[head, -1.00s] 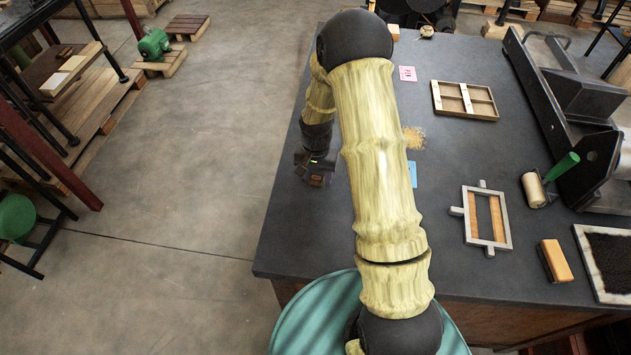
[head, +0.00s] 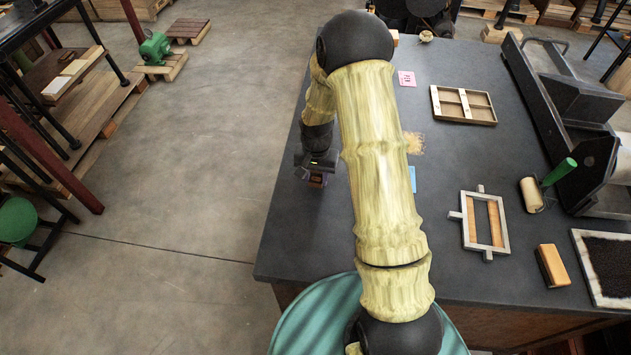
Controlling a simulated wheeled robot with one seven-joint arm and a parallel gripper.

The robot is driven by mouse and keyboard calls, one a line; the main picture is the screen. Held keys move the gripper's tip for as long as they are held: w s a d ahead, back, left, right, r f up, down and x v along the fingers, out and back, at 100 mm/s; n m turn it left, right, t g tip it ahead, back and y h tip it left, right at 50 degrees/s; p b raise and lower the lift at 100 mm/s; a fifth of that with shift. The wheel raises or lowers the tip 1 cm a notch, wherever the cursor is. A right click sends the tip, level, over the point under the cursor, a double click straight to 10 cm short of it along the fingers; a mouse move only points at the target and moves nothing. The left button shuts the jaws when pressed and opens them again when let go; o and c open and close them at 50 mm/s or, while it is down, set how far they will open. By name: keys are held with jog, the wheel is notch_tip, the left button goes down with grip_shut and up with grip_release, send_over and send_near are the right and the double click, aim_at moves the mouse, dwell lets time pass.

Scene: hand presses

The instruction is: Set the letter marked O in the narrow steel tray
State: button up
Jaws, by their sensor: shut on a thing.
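My gripper (head: 317,180) hangs down over the left part of the dark bench top, near its left edge, left of my arm. It is shut on a small brownish block, mostly hidden by the fingers. No mark can be read on this block, so I cannot tell whether it is the letter O. I cannot make out a narrow steel tray; my arm covers the middle of the bench.
On the bench (head: 290,245) are a wooden compartment tray (head: 463,119), a steel frame with wooden strips (head: 506,222), a roller with green handle (head: 533,194), a wooden block (head: 553,265), a dark inked slab (head: 610,270) and a press (head: 570,130). The front left is clear.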

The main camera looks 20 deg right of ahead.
aim_at(316, 178)
jog(key=shift+r+p, duration=1.05)
jog(key=shift+r, duration=0.6)
